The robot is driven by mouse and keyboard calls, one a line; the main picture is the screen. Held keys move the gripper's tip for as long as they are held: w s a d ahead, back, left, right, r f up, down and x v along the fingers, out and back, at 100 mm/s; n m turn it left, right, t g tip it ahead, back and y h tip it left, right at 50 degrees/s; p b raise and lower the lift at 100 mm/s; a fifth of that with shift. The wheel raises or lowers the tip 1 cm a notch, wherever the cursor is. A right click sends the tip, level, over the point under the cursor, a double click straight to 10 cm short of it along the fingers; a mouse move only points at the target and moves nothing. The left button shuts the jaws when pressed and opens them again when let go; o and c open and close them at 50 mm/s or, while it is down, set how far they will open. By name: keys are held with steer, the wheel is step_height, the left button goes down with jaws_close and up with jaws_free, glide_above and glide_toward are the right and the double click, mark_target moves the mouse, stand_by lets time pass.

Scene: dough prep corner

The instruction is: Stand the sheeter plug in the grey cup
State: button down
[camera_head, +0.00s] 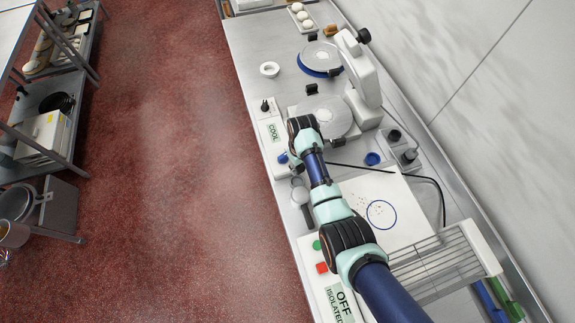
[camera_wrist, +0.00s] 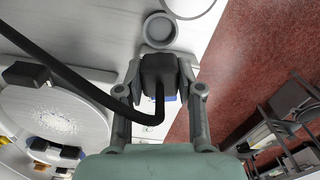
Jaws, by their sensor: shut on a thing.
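The black sheeter plug (camera_wrist: 158,72) is between the two fingers of my gripper (camera_wrist: 161,86), which is shut on it. Its black cord curves from the plug to the left in the wrist view. The grey cup (camera_wrist: 160,30) stands just beyond the plug in the wrist view, open side up, and its inside looks empty.
A white board (camera_head: 410,215) with a blue ring and a wire rack (camera_head: 435,265) lie nearby. The white machine (camera_head: 362,75) with round plates stands farther back. The cord (camera_head: 362,168) crosses the counter.

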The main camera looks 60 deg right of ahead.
step_height(320, 180, down, 8)
steer(key=b, duration=0.5)
steer(key=shift+r, duration=0.1)
steer(key=shift+f+b, duration=0.95)
steer(key=shift+f, duration=0.15)
stand_by(1.3)
steer(key=c, duration=0.7)
jaws_free()
steer(key=shift+o, duration=0.2)
step_height(320, 180, up, 8)
steer(key=p, duration=0.8)
steer(key=shift+r, duration=0.1)
